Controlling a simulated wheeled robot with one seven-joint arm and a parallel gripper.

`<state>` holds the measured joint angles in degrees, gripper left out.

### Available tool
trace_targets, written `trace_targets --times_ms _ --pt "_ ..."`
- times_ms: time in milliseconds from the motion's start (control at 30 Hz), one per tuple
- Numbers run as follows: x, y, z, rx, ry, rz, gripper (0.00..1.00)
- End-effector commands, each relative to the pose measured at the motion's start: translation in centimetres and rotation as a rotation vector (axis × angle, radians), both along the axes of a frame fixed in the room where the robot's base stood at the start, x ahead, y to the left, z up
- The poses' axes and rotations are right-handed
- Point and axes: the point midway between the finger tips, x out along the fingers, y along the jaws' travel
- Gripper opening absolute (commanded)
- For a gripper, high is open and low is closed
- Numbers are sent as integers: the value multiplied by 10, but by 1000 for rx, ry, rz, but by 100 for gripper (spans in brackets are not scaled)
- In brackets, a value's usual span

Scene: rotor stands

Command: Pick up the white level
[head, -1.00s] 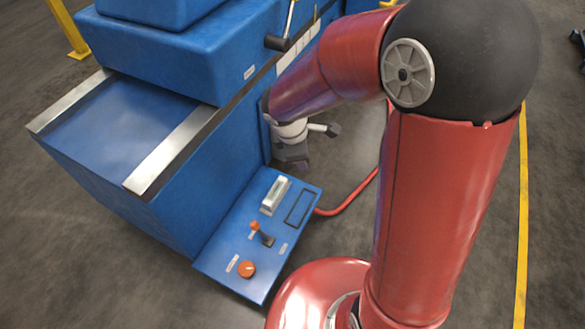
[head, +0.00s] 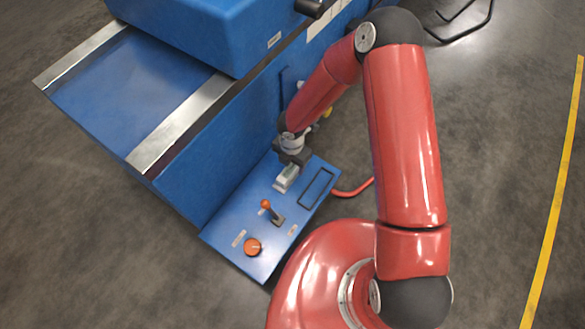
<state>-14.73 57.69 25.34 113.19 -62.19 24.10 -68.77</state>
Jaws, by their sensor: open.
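The white level (head: 286,178) is a small pale block on the blue control panel (head: 228,236), near the panel's far end. My gripper (head: 293,161) is open, pointing down at the level's far end. It hides that end from the head view. The fingertips are too small and dark to tell whether they touch the level or straddle it.
A black-outlined rectangle (head: 316,188) lies right of the level. A lever with an orange knob (head: 267,205) and an orange button (head: 253,247) stand nearer on the panel. The blue machine (head: 190,178) rises left of it. A red hose (head: 354,190) lies at right.

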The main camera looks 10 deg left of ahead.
Motion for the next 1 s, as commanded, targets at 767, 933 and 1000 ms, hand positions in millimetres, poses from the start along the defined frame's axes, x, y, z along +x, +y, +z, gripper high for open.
trace_targets --times_ms 767,933,1000 --pt "6 3 -43 1 -1 -3 30" --pt "6 3 -43 1 -1 -3 8" --pt "6 3 -43 1 -1 -3 0"
